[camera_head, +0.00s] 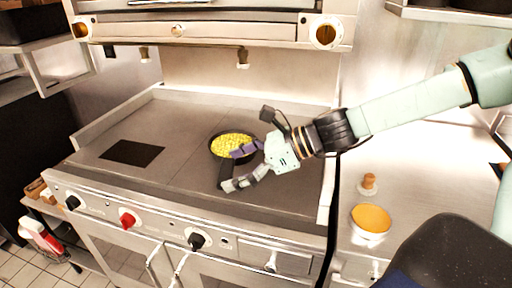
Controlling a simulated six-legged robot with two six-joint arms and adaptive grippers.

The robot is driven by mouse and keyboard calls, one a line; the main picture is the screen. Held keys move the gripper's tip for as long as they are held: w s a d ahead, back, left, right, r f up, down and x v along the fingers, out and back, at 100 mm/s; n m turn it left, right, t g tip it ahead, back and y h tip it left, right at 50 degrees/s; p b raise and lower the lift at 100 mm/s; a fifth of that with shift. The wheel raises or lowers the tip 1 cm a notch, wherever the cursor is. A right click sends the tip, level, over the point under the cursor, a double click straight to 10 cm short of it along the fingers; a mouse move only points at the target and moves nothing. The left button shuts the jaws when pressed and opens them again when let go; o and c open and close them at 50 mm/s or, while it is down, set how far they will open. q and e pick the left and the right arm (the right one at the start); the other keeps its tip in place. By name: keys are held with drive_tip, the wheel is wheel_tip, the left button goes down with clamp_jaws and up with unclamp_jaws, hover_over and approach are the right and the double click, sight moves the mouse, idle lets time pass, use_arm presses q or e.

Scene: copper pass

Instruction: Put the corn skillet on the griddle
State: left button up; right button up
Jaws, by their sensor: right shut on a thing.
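The corn skillet (231,144) is a small dark round pan filled with yellow corn. It is over the right half of the flat grey griddle (175,125); I cannot tell whether its base touches the surface. My right gripper (236,168) reaches in from the right and is shut on the skillet at its near right side. The fingers hide part of the rim and the handle. My left gripper is not in view.
A dark square patch (132,153) lies on the griddle's left half. An orange-topped round container (371,219) and a small wooden knob (369,181) stand on the right counter. A steel hood (205,30) overhangs the back. Control knobs line the front.

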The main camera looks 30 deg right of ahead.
drive_tip(key=shift+w+d+m+t+h+p, duration=1.15)
drive_tip(key=shift+d+m+p, duration=0.75)
drive_tip(key=shift+d, duration=1.85)
drive_tip(key=shift+n, duration=0.4)
drive_tip(key=f+b, duration=0.5)
drive_tip(key=a+f+b, duration=0.1)
drive_tip(key=f+b, duration=0.2)
drive_tip(key=shift+w+a, duration=0.1)
drive_tip(key=shift+w, duration=0.15)
drive_tip(key=shift+d+f+b, duration=0.25)
drive_tip(key=shift+f+b, duration=0.05)
drive_tip(key=shift+b, duration=0.15)
drive_tip(key=shift+s+a+r, duration=0.1)
drive_tip(key=shift+a+r, duration=0.05)
drive_tip(key=shift+a, duration=0.2)
drive_tip(key=o, duration=1.4)
drive_tip(key=shift+f, duration=0.2)
drive_tip(key=shift+o, duration=0.8)
drive_tip(key=shift+d, duration=0.25)
